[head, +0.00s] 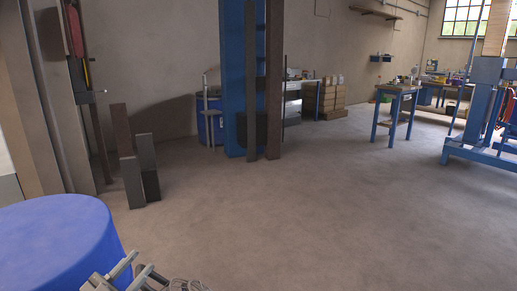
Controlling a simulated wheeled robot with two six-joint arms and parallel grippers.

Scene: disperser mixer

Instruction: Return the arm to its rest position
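My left gripper (143,261) shows at the bottom edge, left of the middle. Its two grey fingers stand apart with a gap between them, and I see nothing held there. It is beside the right edge of a large blue round drum or cover (50,245) in the bottom left corner. The picture cannot tell whether they touch. Most of the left arm is cut off by the frame. My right gripper is not in view.
Upright dark posts (140,178) stand on the floor behind the blue drum. A blue column (234,80) stands further back. A blue-legged workbench (397,108) and a blue frame (485,110) are at the right. The middle floor (300,215) is clear.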

